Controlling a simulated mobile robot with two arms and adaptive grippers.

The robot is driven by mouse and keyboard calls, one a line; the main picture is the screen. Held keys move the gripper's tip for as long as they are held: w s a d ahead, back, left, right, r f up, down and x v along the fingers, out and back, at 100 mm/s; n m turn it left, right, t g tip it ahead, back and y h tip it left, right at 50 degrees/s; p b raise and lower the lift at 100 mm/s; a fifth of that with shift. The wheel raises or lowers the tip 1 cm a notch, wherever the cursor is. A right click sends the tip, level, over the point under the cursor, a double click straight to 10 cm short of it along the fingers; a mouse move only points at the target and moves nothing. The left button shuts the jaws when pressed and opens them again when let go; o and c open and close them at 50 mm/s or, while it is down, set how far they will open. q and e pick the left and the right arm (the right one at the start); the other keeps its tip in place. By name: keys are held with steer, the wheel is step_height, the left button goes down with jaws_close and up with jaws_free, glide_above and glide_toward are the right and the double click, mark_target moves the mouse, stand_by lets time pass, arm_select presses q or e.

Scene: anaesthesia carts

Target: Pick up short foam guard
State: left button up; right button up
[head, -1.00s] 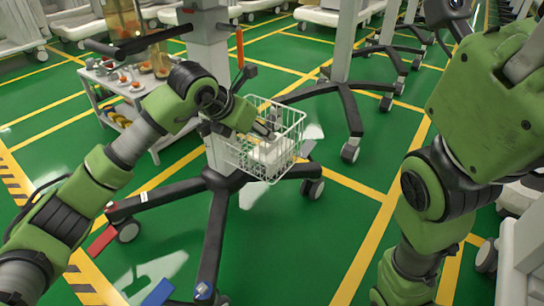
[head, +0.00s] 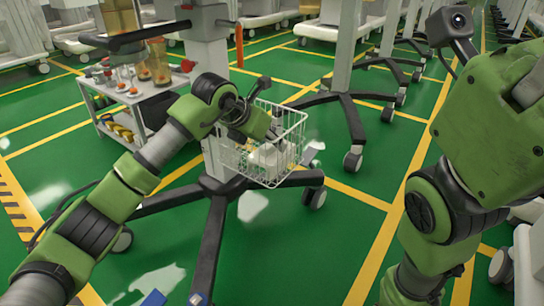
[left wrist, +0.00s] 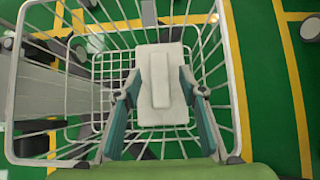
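A pale white block with a raised strip along its middle, seemingly the short foam guard (left wrist: 160,117), lies inside a white wire basket (left wrist: 235,85). I cannot tell whether the strip is a separate piece. In the head view the block (head: 266,159) sits low in the basket (head: 289,118), partly behind the wires. My left gripper (left wrist: 160,80) reaches down into the basket, its teal-padded fingers apart on either side of the block. In the head view the left gripper (head: 262,137) is partly hidden. My right arm shows at the right, its gripper out of frame.
The basket is on a wheeled stand with dark legs (head: 208,240). A small cart (head: 128,92) with bottles and oranges stands at the left. Other wheeled stands (head: 352,125) are behind. Open green floor (head: 300,245) lies in front and right.

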arm_select(q)
steer(key=c, duration=1)
steer(key=shift+r, duration=0.1)
